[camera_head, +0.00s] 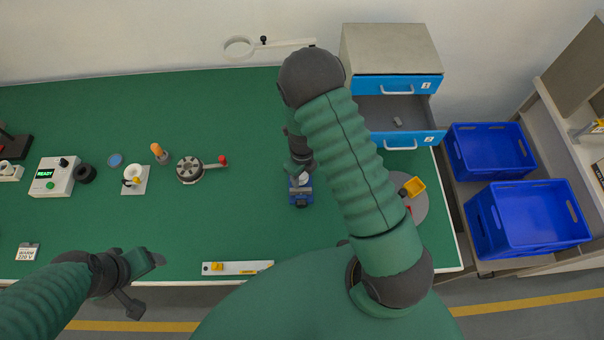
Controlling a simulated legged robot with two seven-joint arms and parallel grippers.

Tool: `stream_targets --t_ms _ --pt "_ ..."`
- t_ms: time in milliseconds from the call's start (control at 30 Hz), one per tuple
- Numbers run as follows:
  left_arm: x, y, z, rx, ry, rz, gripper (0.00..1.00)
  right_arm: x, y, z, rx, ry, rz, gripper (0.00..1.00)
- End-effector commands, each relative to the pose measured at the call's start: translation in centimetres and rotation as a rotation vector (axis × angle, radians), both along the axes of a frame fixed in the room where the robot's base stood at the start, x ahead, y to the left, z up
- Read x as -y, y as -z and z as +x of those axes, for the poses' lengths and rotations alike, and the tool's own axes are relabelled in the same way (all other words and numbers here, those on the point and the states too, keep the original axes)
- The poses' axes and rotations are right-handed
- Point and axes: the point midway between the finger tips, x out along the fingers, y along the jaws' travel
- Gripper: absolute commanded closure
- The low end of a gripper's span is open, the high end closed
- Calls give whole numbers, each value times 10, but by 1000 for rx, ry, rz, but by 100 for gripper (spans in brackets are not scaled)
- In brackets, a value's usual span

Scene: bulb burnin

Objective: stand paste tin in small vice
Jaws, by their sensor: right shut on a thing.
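The small blue vice (300,194) stands on the green bench near the middle. My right gripper (300,175) points down right at the vice's far side and is shut on a small pale thing, likely the paste tin. The gripper and arm hide most of it, so I cannot tell whether it touches the vice jaws or is upright. My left gripper (143,283) is open and empty over the bench's front edge at the left.
Left on the bench are a tester box (53,177), a white bulb-holder plate (134,180), an orange-handled tool (159,153) and a dark round fixture (190,170). A drawer cabinet (390,48) stands at the back right, lower drawer open. Blue crates (530,222) are at the right.

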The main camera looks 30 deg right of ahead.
Motion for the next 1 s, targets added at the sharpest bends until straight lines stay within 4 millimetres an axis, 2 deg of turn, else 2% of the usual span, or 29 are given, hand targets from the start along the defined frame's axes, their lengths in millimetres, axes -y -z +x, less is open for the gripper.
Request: stream_targets --t_ms 700,733,900,1000 --pt "0 -4 0 0 0 0 30 0 -1 0 0 0 0 100" --pt "0 -4 0 0 0 0 30 0 -1 0 0 0 0 49" --pt "0 -4 0 0 0 0 30 0 -1 0 0 0 0 27" --pt "0 -4 0 0 0 0 30 0 -1 0 0 0 0 26"
